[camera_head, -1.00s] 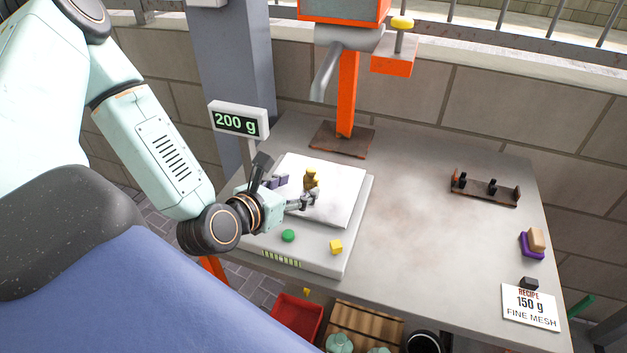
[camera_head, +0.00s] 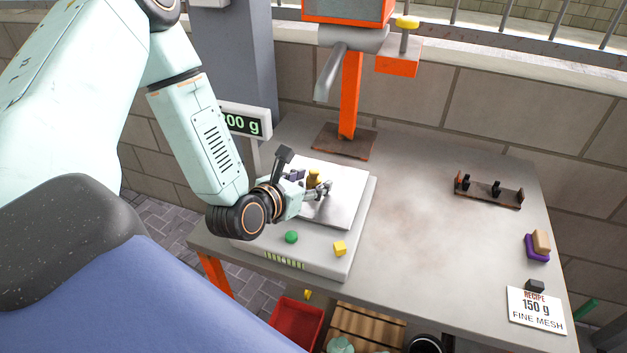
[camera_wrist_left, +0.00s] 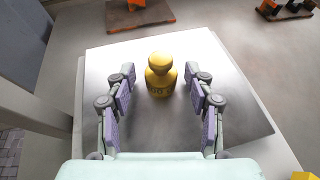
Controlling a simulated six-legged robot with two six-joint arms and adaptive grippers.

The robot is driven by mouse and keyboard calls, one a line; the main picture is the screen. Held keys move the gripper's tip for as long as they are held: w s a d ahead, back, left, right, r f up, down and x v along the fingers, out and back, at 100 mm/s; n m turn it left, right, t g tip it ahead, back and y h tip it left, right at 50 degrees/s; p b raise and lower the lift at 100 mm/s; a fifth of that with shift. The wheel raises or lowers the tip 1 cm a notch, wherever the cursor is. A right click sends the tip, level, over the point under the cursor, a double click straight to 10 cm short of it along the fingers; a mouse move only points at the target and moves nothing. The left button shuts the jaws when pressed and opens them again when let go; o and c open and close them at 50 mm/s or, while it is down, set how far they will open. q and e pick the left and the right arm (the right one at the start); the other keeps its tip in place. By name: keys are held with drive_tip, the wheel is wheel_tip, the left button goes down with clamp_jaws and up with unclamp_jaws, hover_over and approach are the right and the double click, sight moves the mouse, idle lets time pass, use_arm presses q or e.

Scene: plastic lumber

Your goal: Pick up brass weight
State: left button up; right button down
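The brass weight (camera_wrist_left: 161,75) stands upright on the scale's metal pan (camera_wrist_left: 105,60). In the left wrist view my left gripper (camera_wrist_left: 160,88) is open, its two purple-padded fingers on either side of the near space, with the weight between and just beyond the fingertips. No contact shows. In the head view the weight (camera_head: 313,178) is partly hidden behind my left gripper (camera_head: 318,190). My right gripper is not in view.
A recipe card (camera_head: 536,310) reads 150 g. The table's middle is clear.

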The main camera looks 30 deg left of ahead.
sight(310, 182)
use_arm(q)
drive_tip(key=shift+d, duration=0.15)
drive_tip(key=c, duration=0.9)
clamp_jaws()
drive_tip(key=shift+r, duration=0.7)
wheel_tip(310, 182, up, 9)
drive_tip(key=p, duration=0.3)
drive_tip(key=shift+f, duration=0.15)
